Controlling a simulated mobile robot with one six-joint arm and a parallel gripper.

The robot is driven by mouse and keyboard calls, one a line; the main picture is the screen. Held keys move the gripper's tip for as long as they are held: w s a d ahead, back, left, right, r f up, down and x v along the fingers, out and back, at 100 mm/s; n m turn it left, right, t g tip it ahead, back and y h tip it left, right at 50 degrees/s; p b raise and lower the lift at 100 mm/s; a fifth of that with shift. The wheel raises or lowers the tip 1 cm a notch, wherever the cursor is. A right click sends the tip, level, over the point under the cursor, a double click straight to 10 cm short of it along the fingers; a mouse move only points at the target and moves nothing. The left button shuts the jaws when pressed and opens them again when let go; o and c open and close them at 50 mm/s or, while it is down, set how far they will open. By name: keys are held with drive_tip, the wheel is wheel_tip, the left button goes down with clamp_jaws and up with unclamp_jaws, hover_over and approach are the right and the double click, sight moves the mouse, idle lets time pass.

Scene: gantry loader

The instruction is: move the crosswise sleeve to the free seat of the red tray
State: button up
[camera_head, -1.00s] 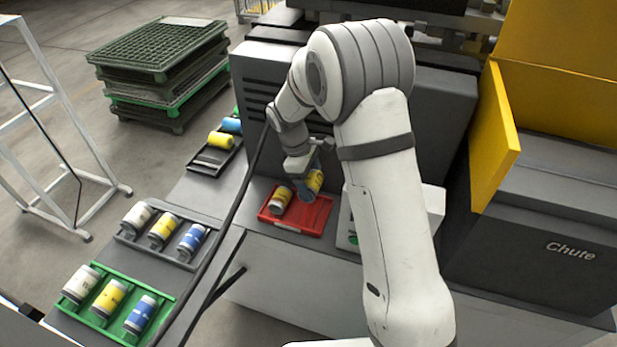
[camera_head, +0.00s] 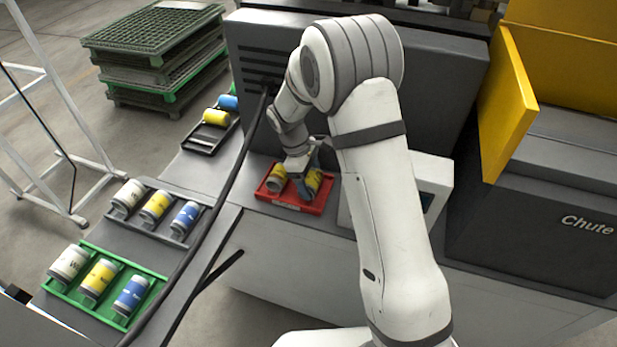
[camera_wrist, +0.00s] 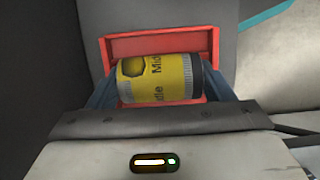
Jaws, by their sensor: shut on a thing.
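The red tray (camera_head: 319,208) lies on the grey machine ledge. A sleeve with a yellow band (camera_head: 277,178) sits in its left part. In the wrist view the held sleeve (camera_wrist: 160,80) is yellow with grey ends and a "Middle" label. The blue fingers are at its two ends, and the red tray (camera_wrist: 150,46) shows behind it. Whether the held sleeve touches the tray floor cannot be told.
A green tray (camera_head: 62,289) and a grey tray (camera_head: 150,231) hold white, yellow and blue sleeves at left. A dark tray (camera_head: 200,143) behind them holds a yellow and a blue sleeve.

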drive_tip(key=o, duration=1.3)
drive_tip(key=b+v, duration=0.1)
drive_tip(key=v, duration=0.6)
drive_tip(key=shift+r, duration=0.35)
drive_tip(key=shift+a+r+p, duration=0.1)
drive_tip(key=shift+r+p, duration=2.2)
drive_tip(key=shift+r, duration=0.8)
